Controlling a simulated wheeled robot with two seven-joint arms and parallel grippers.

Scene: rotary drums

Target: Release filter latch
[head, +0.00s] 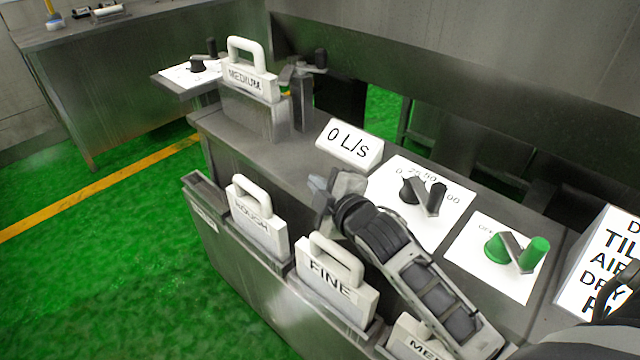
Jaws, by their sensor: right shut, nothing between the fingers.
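The filter marked MEDIUM (250,82) stands upright in a grey holder (252,115) at the far left end of the machine's top, its white loop handle up. A dark lever on a post (302,95), which looks like the latch, stands just right of that filter. My right gripper (320,190) reaches in from the lower right over the machine's top. It is shut and empty, clearly apart from the lever and nearer the front. My left gripper is not in view.
Filters marked ROUGH (258,228) and FINE (333,285) and a partly hidden one (405,342) sit in the front rack. A 0 L/s sign (348,145), a black-handled dial (425,195) and a green-handled dial (515,255) are on the top.

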